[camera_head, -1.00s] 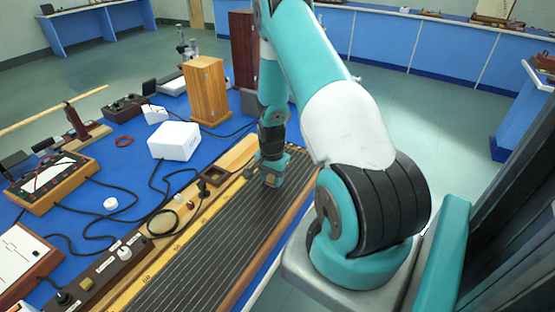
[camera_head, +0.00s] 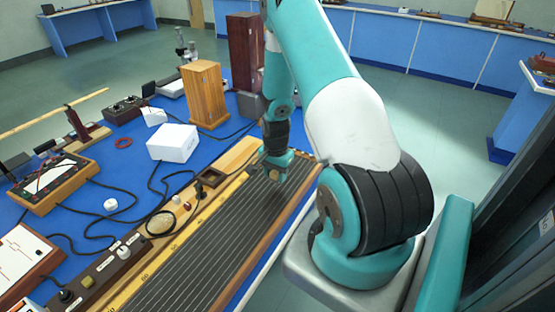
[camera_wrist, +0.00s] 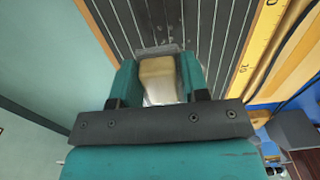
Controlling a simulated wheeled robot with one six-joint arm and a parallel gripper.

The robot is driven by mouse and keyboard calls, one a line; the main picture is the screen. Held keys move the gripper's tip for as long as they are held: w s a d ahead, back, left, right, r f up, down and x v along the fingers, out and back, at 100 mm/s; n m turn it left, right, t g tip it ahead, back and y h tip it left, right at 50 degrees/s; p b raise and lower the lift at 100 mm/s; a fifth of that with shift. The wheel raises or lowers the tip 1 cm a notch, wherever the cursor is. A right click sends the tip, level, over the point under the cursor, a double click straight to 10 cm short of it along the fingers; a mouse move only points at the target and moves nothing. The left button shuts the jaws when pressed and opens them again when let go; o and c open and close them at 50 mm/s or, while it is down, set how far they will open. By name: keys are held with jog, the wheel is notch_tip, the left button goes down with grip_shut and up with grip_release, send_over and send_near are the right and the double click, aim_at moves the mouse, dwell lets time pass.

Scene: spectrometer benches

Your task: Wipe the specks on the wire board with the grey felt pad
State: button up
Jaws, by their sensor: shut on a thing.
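The wire board (camera_head: 225,235) is a long dark panel with pale parallel wires, running from the bottom of the head view toward its middle. My gripper (camera_head: 275,174) is low at the far part of the board. In the wrist view my gripper (camera_wrist: 158,78) is shut on a tan block with a grey edge at its front, the felt pad (camera_wrist: 157,67). The pad is at or just above the board's dark surface (camera_wrist: 210,30); I cannot tell whether it touches.
A white box (camera_head: 173,142) and a wooden box (camera_head: 203,93) stand on the blue bench beyond. Cables lie left. Floor is open right of the bench.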

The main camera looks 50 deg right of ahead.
jog(key=shift+r+p, duration=1.25)
jog(key=shift+r, duration=0.85)
